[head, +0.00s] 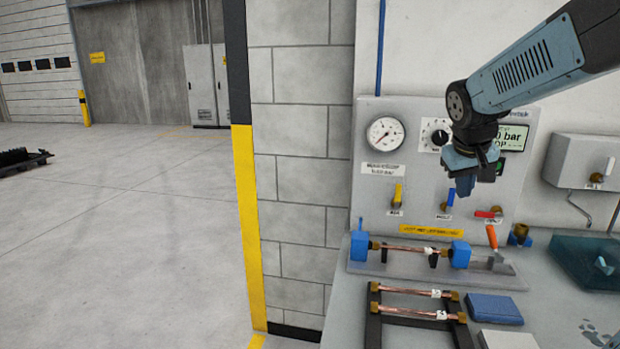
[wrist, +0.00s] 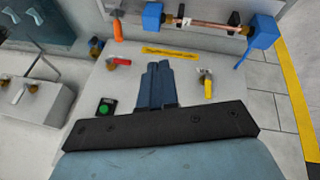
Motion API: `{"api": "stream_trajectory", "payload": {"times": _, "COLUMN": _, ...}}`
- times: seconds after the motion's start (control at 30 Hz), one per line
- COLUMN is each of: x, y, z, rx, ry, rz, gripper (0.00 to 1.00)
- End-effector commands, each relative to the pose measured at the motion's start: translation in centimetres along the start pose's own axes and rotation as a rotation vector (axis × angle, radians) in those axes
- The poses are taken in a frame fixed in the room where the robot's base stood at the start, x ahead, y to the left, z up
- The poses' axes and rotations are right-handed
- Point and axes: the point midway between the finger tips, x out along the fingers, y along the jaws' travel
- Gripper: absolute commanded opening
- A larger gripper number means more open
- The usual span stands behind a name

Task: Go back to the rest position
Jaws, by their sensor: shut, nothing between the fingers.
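My gripper (head: 466,186) hangs in front of the grey test panel (head: 370,222) in the head view, at the height of the valve handles. Its blue fingers (wrist: 158,84) are together and empty in the wrist view. A copper tube (head: 402,247) lies between two blue clamps (head: 360,246) on the bench below, and it also shows in the wrist view (wrist: 205,25). My arm reaches in from the upper right of the head view and partly covers the dial and the display.
Two more copper tubes (head: 408,292) lie on a black rack (head: 374,332). A pressure gauge (head: 385,134), a yellow-handled valve (head: 398,194) and a red-handled valve (head: 488,214) are on the panel. A blue-green tray (head: 570,262) stands right. Open floor lies left of the block wall.

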Motion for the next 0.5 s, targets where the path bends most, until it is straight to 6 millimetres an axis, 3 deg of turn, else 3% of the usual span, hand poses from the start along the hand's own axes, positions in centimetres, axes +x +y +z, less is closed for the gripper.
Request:
{"api": "stream_trajectory", "payload": {"times": 0.2, "x": -3.6, "y": -2.7, "z": 5.3, "rx": 0.032, "ry": 0.039, "rz": -0.084, "gripper": 0.0}}
{"api": "stream_trajectory", "payload": {"times": 0.5, "x": -6.8, "y": -6.5, "z": 12.5, "rx": 0.06, "ry": 0.085, "rz": -0.184, "gripper": 0.0}}
